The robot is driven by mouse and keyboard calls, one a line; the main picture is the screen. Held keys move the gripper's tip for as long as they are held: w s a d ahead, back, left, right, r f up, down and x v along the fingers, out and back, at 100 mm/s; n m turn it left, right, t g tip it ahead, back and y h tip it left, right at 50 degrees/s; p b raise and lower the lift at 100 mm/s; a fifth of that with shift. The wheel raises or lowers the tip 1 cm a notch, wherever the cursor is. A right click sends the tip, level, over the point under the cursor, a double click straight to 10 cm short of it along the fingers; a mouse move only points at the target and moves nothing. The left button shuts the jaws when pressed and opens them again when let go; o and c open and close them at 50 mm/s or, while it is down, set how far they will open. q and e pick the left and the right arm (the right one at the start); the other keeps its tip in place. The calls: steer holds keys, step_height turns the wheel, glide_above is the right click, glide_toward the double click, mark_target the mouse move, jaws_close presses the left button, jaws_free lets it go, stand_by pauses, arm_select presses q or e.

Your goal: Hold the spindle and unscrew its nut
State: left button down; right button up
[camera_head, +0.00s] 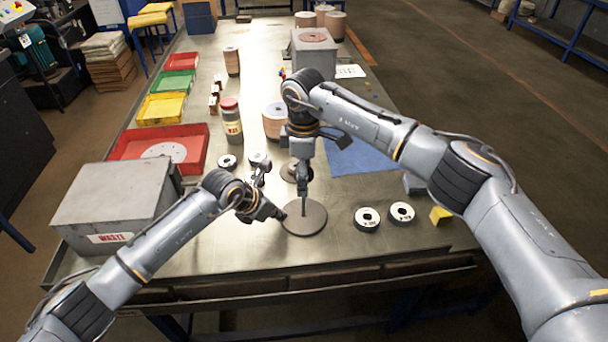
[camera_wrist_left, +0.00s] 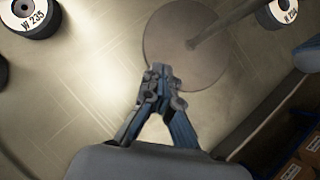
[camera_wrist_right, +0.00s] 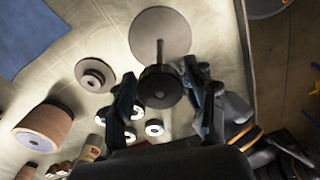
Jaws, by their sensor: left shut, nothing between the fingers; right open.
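The spindle has a round grey base plate (camera_head: 305,219) on the table near its front edge, with a thin upright rod (camera_head: 304,191). In the right wrist view a dark round nut (camera_wrist_right: 160,87) sits at the rod's top end, between the fingers of my right gripper (camera_wrist_right: 163,92). That gripper is open and points down over the spindle; in the head view it hides the nut. My left gripper (camera_head: 281,214) is shut and empty, low by the plate's left edge. In the left wrist view its fingertips (camera_wrist_left: 163,74) overlap the plate's edge, apart from the rod (camera_wrist_left: 212,33).
Two labelled rings (camera_head: 367,219) lie right of the spindle, with a yellow block (camera_head: 440,215) beyond. A grey waste box (camera_head: 115,200) and a red tray (camera_head: 150,150) stand left. A bottle (camera_head: 230,120) and a stepped grey disc (camera_wrist_right: 95,75) stand behind. A blue mat (camera_head: 360,155) lies right.

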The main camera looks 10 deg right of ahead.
steer(key=shift+c, duration=0.4)
steer(key=c, duration=0.8)
steer(key=n, duration=2.8)
steer(key=shift+n, duration=0.4)
steer(key=o, duration=0.9)
